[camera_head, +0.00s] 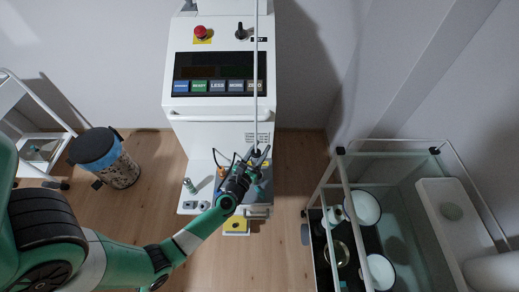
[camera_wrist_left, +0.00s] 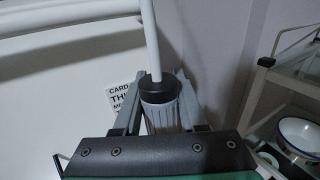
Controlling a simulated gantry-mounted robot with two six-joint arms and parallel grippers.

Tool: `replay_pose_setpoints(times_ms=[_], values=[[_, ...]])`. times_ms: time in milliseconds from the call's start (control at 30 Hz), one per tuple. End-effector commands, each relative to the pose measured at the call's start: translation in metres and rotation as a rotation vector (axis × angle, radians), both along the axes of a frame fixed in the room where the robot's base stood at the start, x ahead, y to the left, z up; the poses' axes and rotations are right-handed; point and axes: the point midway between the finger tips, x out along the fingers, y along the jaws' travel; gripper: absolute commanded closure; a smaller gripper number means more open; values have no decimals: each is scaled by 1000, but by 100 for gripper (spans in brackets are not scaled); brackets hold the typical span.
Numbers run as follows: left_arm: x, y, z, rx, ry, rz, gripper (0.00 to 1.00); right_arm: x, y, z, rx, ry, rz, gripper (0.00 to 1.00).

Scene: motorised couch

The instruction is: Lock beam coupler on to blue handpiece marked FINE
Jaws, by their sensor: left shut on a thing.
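My left gripper (camera_head: 257,160) is in front of the white machine, above its lower shelf. In the left wrist view its two fingers are shut on the beam coupler (camera_wrist_left: 161,112), a grey ribbed cylinder with a black collar. A white tube (camera_head: 256,85) runs up from the coupler, and the coupler looks upright. A small blue item (camera_head: 263,186) shows beside the gripper on the shelf; it may be the blue handpiece. No FINE marking can be read, and my gripper hides part of that area. My right gripper is not in view.
The machine's control panel (camera_head: 219,74) has a red stop button (camera_head: 201,33) above it. A small orange item (camera_head: 221,172) and a greenish cylinder (camera_head: 189,185) stand on the shelf (camera_head: 188,208). A cart with bowls (camera_head: 365,207) is at right, a bin (camera_head: 104,158) at left.

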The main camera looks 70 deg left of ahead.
Motion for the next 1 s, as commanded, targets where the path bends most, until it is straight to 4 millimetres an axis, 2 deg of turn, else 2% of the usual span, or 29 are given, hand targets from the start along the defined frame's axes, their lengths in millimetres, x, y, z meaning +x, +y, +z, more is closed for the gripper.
replay_pose_setpoints(times_ms=[333,733,1000], values=[[1,-2,-1,1,0,-109,100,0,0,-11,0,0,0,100],[2,-3,-1,1,1,-124,100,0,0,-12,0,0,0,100],[2,-4,-2,1,0,-198,100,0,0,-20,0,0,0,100]])
